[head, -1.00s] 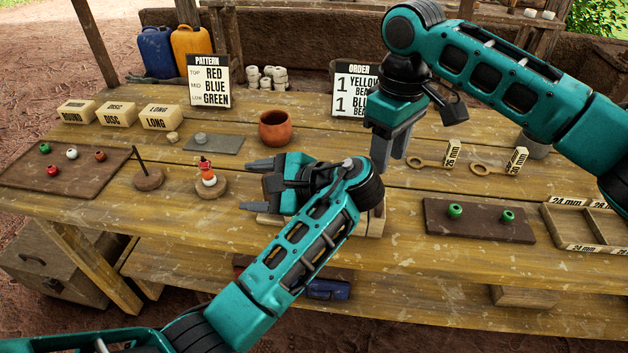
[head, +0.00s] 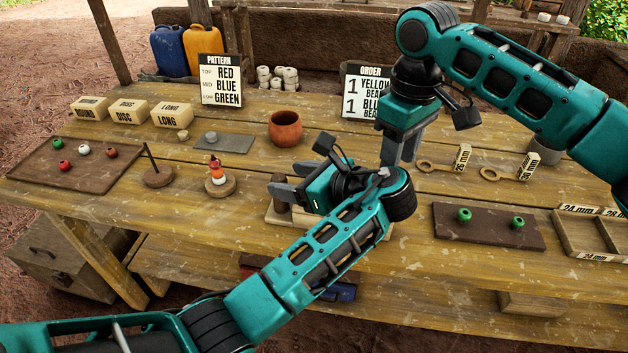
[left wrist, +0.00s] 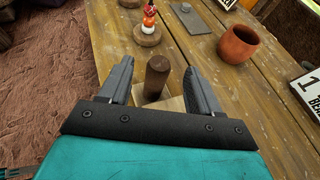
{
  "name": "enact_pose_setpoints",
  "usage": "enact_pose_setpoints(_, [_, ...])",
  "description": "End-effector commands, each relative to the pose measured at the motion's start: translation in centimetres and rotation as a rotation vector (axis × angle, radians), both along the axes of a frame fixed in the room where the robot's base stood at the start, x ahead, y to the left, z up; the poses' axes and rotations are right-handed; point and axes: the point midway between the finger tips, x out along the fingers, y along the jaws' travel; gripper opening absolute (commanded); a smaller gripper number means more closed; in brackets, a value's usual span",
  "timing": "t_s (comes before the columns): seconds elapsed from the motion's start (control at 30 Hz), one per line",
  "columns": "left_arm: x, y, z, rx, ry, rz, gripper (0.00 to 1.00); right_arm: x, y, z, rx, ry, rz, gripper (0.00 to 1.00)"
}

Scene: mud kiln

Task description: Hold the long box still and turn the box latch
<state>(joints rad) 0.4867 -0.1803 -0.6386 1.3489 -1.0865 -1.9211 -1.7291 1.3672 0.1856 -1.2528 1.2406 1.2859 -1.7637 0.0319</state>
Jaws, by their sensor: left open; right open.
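A small pale box labelled LONG (head: 170,115) stands at the back left of the table. A light wooden piece (head: 275,218) lies under my left gripper and forearm, largely hidden; I cannot tell whether it is a box. A brown upright peg (head: 283,187) stands at its left end; it also shows in the left wrist view (left wrist: 157,76). My left gripper (head: 281,180) is open, its fingers on either side of the peg with gaps visible. My right gripper (head: 402,152) is open and empty, pointing down above the table behind my left wrist. I see no latch clearly.
A clay pot (head: 285,129) stands just behind my left gripper. A stacked-bead stand (head: 218,184) is to its left. Two ring gauges (head: 436,167) lie right of my right gripper. A dark tray with green beads (head: 487,233) is at the front right.

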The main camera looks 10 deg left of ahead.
Motion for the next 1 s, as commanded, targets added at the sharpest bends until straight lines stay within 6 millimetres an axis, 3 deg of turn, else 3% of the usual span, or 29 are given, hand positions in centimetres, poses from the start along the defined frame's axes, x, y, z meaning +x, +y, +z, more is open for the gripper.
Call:
enact_pose_setpoints(0.1, [0.8, 2.1, -0.9, 0.002, 0.001, 0.004, 0.63, 0.0, 0.0, 0.0, 0.0, 0.0, 0.0, 0.43])
enact_pose_setpoints(0.3, [1.8, 4.3, -1.9, 0.001, 0.0, 0.002, 0.63, 0.0, 0.0, 0.0, 0.0, 0.0, 0.0, 0.43])
enact_pose_setpoints(0.77, [2.3, 5.2, -2.4, -0.001, 0.0, 0.001, 0.63, 0.0, 0.0, 0.0, 0.0, 0.0, 0.0, 0.43])
enact_pose_setpoints(1.0, [2.2, 5.2, -2.4, -0.001, 0.0, 0.001, 0.4, 0.0, 0.0, 0.0, 0.0, 0.0, 0.0, 0.43])
